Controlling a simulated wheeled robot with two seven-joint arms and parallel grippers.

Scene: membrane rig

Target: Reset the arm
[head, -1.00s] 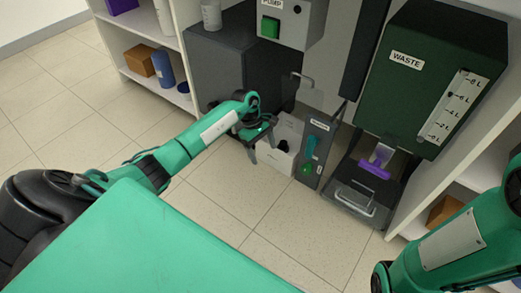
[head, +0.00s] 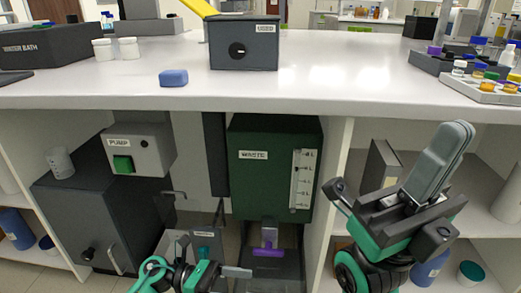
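My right gripper (head: 436,160) stands raised at the right, in front of the shelf under the bench. Its grey fingers lie together with no gap visible, and nothing shows between them. My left gripper (head: 212,262) is low at the bottom centre, in front of the white box and dark panel. Its fingers look spread apart, and I see nothing held in it. Part of the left arm is cut off by the lower edge of the picture.
The green WASTE tank (head: 268,190) hangs under the white bench (head: 320,75), with a purple clip (head: 267,243) below. The PUMP box (head: 139,150) is at left.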

